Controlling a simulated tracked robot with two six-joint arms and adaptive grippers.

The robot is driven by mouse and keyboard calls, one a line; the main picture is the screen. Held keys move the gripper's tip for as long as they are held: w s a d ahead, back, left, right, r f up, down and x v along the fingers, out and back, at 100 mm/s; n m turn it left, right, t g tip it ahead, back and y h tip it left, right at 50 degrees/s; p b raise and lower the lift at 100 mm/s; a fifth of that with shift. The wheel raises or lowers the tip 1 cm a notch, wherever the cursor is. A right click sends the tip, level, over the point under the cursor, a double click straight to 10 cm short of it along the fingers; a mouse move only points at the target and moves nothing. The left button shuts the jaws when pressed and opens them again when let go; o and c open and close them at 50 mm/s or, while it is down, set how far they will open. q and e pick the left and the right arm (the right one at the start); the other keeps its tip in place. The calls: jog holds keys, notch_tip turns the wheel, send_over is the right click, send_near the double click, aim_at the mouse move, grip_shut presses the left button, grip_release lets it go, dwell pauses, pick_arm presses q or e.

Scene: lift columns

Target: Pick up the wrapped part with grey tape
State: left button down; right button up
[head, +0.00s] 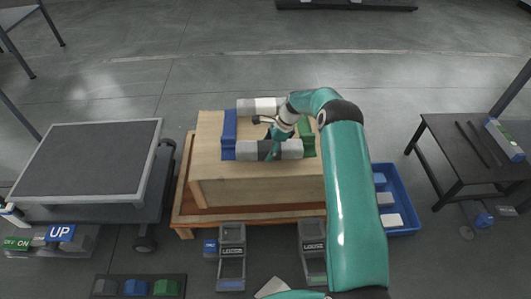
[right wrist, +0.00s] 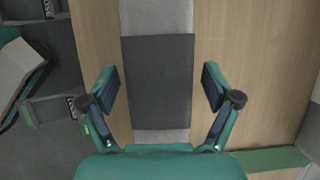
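The wrapped part with grey tape (head: 291,149) is a long light-grey bar with a darker grey band round its middle. It lies across the front of the wooden box top (head: 212,176), between a blue block (head: 229,135) and a green block (head: 307,138). In the right wrist view the grey band (right wrist: 160,85) lies between the fingers. My right gripper (head: 270,138) is over this part; in the right wrist view (right wrist: 161,88) its fingers are open, with a gap on each side. My left gripper is not in view.
A second wrapped part with a white band (head: 262,104) lies behind. A grey-topped cart (head: 85,160) is at left, a dark table (head: 460,150) at right. A blue bin (head: 404,205) stands right of the box. Grey trays (head: 231,240) stand in front.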

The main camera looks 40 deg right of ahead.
jog(key=c, duration=1.3)
jog(key=shift+c, duration=1)
jog(key=shift+r, duration=0.15)
